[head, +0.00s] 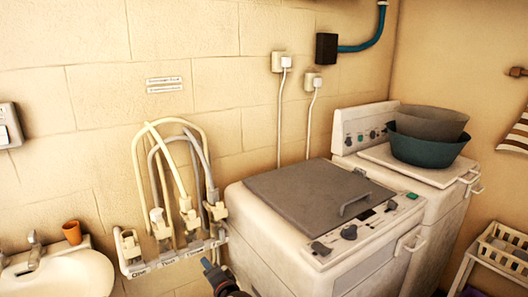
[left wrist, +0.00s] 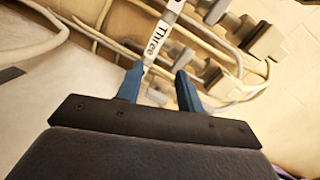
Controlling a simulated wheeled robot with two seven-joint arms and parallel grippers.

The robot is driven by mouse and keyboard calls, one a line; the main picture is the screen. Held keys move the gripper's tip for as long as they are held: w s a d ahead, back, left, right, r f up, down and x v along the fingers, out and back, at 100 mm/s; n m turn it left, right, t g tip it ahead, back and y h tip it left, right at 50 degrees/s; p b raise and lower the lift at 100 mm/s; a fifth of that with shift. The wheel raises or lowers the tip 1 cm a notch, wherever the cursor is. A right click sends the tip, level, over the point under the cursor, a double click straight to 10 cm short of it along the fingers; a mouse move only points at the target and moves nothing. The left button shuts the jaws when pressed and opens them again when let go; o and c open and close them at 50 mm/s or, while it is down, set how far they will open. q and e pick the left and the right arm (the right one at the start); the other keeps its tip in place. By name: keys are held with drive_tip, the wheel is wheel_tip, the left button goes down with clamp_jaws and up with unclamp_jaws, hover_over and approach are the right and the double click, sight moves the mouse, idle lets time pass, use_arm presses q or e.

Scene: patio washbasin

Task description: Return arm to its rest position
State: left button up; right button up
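My left gripper (head: 212,268) shows at the bottom centre of the head view, just in front of the right end of the white hose rack (head: 165,262). In the left wrist view its two blue fingers (left wrist: 159,76) are spread apart, with nothing seen held between them. The rack's strip with a "Three" label (left wrist: 158,38) shows beyond the fingertips. Whether a finger touches the rack is unclear. Most of the left arm is out of view. My right gripper is in neither view.
Cream and grey hoses (head: 178,165) loop above the rack. A washing machine (head: 290,240) stands close at right, with a second machine (head: 440,200) bearing basins (head: 425,150) behind. A sink (head: 65,275) with an orange cup (head: 72,232) is at left.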

use_arm(q)
drive_tip(key=s+d+f+n+g+h, duration=0.2)
drive_tip(key=s+f+n+g+h, duration=0.15)
drive_tip(key=s+f, duration=0.45)
drive_tip(key=s+d+f+n+g+h, duration=0.25)
drive_tip(key=s+f+h, duration=0.25)
drive_tip(key=f, duration=0.5)
drive_tip(key=s+a+f+g, duration=0.1)
drive_tip(key=s+f+g, duration=0.1)
drive_tip(key=s+f, duration=0.3)
drive_tip(key=s+f+g+h, duration=0.1)
drive_tip(key=s+f, duration=0.4)
drive_tip(key=s, duration=0.8)
drive_tip(key=s+a+f+g, duration=0.1)
drive_tip(key=s+f+g, duration=0.2)
drive_tip(key=s, duration=0.7)
wheel_tip(320, 180, down, 2)
drive_tip(key=shift+a+f, duration=0.15)
drive_tip(key=shift+a, duration=0.2)
drive_tip(key=shift+h, duration=0.25)
